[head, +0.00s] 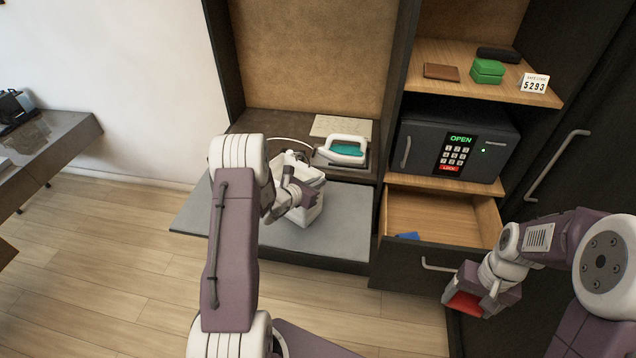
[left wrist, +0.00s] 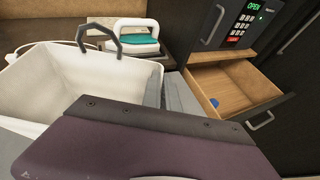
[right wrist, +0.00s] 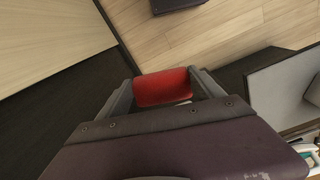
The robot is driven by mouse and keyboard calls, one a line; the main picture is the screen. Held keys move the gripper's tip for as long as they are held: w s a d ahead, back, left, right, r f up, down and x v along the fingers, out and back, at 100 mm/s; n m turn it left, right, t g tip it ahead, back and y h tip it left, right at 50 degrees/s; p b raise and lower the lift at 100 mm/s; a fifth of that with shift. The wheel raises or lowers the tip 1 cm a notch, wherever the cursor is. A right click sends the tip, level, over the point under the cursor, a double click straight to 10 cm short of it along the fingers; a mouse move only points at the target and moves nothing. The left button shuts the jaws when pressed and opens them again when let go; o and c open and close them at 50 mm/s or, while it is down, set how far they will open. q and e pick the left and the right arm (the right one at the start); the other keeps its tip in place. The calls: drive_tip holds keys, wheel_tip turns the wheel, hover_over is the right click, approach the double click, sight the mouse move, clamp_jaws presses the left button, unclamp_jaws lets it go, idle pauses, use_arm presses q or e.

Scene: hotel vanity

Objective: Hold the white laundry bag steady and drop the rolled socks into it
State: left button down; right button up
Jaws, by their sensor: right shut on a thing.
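The white laundry bag (head: 308,207) stands open on the grey bench (head: 345,228). In the left wrist view the bag (left wrist: 60,85) fills the left side, with a dark handle at its rim. My left gripper (head: 283,200) is at the bag; in its wrist view its fingers (left wrist: 168,95) are close together at the bag's right-hand wall. Whether they close on the wall is unclear. My right gripper (head: 470,298) is shut on the red rolled socks (head: 463,304), away from the bag, in front of the cabinet. The socks (right wrist: 163,87) sit between its fingers in the right wrist view.
A white and teal iron (head: 343,151) stands behind the bag. An open wooden drawer (head: 440,215) with a blue item (head: 408,236) lies between the bag and my right gripper. Above it is a safe (head: 455,143). A shelf (head: 440,58) holds small items.

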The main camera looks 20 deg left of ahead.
use_arm(q)
drive_tip(key=c, duration=1.6)
unclamp_jaws()
drive_tip(key=shift+o, duration=0.2)
drive_tip(key=v, duration=1.2)
drive_tip(key=shift+r, duration=0.1)
